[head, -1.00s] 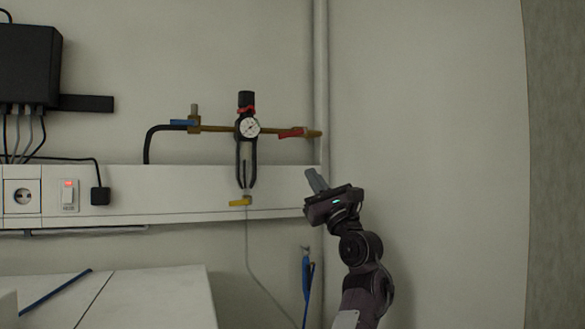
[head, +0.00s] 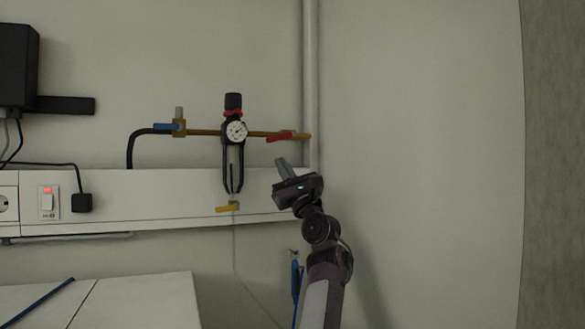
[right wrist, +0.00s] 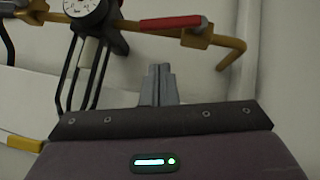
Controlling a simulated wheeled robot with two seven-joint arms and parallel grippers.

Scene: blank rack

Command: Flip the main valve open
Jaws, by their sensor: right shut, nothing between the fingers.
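A brass pipe (head: 205,132) runs along the wall with a red-handled valve (head: 281,136) at its right end, by the vertical pipe. A blue-handled valve (head: 167,127) is at its left end. The red handle also shows at the top of the right wrist view (right wrist: 170,23), lying roughly along the pipe. Which valve is the main one is not marked. My right gripper (head: 281,162) is shut and empty, just below the red handle and apart from it; its fingertips also show in the right wrist view (right wrist: 158,70). My left gripper is not in view.
A regulator with a round gauge (head: 236,131) hangs mid-pipe. A yellow lever (head: 228,208) sits below it. A white wall trunking (head: 150,203) runs behind my right gripper's left side. A vertical pipe (head: 310,80) stands close on the right. The wall farther right is bare.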

